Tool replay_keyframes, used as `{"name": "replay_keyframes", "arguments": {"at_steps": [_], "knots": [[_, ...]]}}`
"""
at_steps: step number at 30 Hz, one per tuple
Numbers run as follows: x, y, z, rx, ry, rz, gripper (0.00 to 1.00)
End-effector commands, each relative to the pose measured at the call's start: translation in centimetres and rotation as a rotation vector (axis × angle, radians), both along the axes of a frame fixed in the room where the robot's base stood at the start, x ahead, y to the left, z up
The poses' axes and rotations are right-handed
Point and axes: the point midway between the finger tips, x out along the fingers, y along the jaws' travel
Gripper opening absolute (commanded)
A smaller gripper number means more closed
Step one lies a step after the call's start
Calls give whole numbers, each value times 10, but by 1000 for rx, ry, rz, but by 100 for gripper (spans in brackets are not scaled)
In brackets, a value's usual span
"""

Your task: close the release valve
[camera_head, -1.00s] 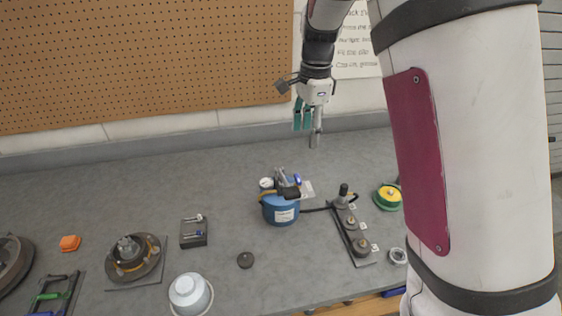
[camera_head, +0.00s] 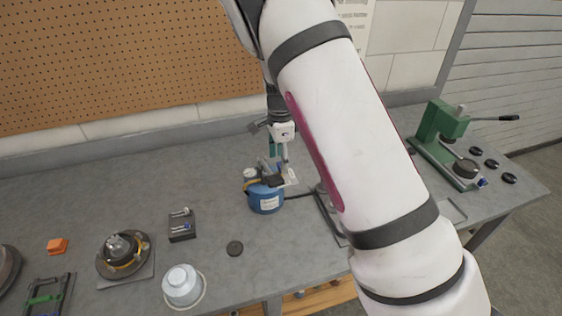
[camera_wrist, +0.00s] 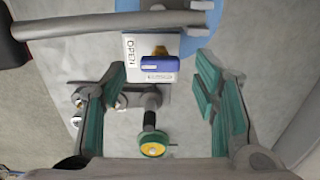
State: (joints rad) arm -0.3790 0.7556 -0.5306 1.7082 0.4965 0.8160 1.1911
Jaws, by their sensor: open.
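The blue tank (camera_head: 266,201) stands on the bench with a gauge and a black handle on top. In the wrist view, a small blue lever (camera_wrist: 152,65) with a brass part behind it lies across a white tag (camera_wrist: 140,48) that reads "OPEN". My gripper (camera_head: 279,150) is above the tank's top. The lever is hard to make out in the head view.
A grey bar (camera_wrist: 105,23) crosses above the tag. A plate with fittings lies beside the tank, partly hidden by my arm. A green press (camera_head: 440,135) stands right.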

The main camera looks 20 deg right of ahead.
Motion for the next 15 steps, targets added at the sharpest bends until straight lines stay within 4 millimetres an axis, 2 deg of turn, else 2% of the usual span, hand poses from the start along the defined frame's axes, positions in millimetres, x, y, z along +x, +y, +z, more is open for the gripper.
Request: {"name": "replay_keyframes", "arguments": {"at_steps": [6, 15], "knots": [[0, 0, -16, 0, 0, 0, 55], [0, 0, -18, 0, -1, 0, 55]]}}
